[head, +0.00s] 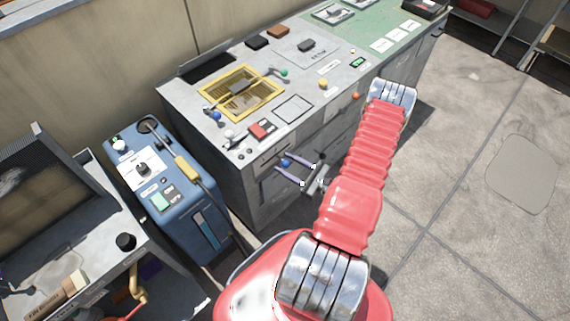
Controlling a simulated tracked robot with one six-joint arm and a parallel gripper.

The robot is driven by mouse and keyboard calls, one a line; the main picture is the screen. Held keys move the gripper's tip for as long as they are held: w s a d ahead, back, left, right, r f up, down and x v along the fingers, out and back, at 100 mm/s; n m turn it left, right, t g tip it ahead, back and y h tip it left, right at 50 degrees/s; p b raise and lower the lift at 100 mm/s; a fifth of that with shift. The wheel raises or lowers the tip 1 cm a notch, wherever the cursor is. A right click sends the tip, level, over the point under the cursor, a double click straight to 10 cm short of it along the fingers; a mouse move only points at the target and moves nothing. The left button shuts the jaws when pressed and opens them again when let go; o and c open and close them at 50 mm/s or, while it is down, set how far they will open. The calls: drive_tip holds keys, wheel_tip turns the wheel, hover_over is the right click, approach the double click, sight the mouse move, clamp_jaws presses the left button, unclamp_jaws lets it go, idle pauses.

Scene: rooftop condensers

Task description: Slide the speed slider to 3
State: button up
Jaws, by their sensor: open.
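My gripper (282,161) is open in front of the grey console's front face, its two pale purple fingers pointing left. A small blue knob (286,162) shows between the fingers; I cannot tell whether they touch it. A pale strip lies just above it on the console front. This may be the speed slider, but no scale or number can be read, and the fingers hide part of the area. My red sleeved arm reaches up and bends back down to the gripper.
The grey console (228,170) carries a yellow-framed grate (240,92), a red switch (262,130) and several coloured knobs. A blue unit (205,237) with a dial stands left of it. A cluttered bench (60,245) is at lower left. Concrete floor (450,190) at right is clear.

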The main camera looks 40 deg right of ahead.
drive_tip(key=shift+w, duration=0.3)
clamp_jaws()
idle(0.5)
